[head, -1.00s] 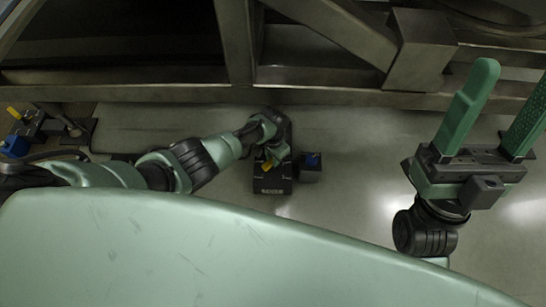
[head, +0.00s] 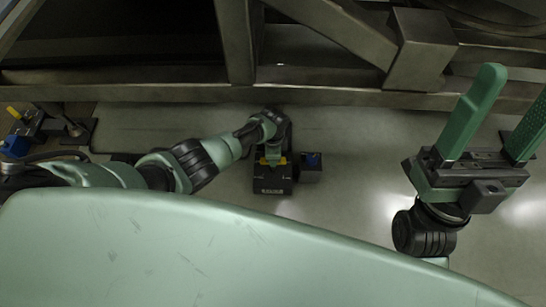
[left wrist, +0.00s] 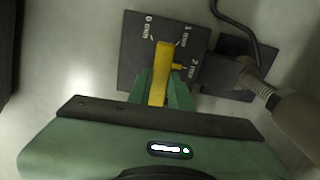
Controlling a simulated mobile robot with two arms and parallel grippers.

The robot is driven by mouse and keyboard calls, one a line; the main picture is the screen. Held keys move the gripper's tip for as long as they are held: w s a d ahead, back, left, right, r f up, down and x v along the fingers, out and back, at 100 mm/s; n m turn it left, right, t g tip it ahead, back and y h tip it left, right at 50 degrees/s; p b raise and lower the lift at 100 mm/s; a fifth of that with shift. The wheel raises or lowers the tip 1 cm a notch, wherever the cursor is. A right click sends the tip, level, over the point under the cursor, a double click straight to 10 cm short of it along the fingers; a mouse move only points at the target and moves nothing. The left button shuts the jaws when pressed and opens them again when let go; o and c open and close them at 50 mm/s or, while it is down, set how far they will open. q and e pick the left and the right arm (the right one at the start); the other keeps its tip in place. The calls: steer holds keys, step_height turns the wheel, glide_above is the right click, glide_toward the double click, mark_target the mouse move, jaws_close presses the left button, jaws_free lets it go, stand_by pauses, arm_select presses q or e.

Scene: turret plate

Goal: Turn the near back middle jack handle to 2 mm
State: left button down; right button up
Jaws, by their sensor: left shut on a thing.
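The jack (head: 272,186) is a dark box on the floor beside the steel frame. Its yellow handle (head: 280,161) lies crosswise on top in the head view. My left gripper (left wrist: 161,88) is shut on the handle, with a green finger on each side. My right gripper (head: 496,112) is open and empty, far to the right.
A dark box with a blue part (head: 312,166) stands right of the jack. Another jack with yellow and blue parts (head: 16,143) is at the far left. Steel beams (head: 330,97) run along the back. A hose (left wrist: 262,90) and cable lie beside the jack. Floor at centre right is clear.

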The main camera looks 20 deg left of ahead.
arm_select(q)
steer(key=shift+d, duration=0.1)
stand_by(0.3)
steer(key=c, duration=1.3)
jaws_free()
steer(key=shift+r, duration=0.1)
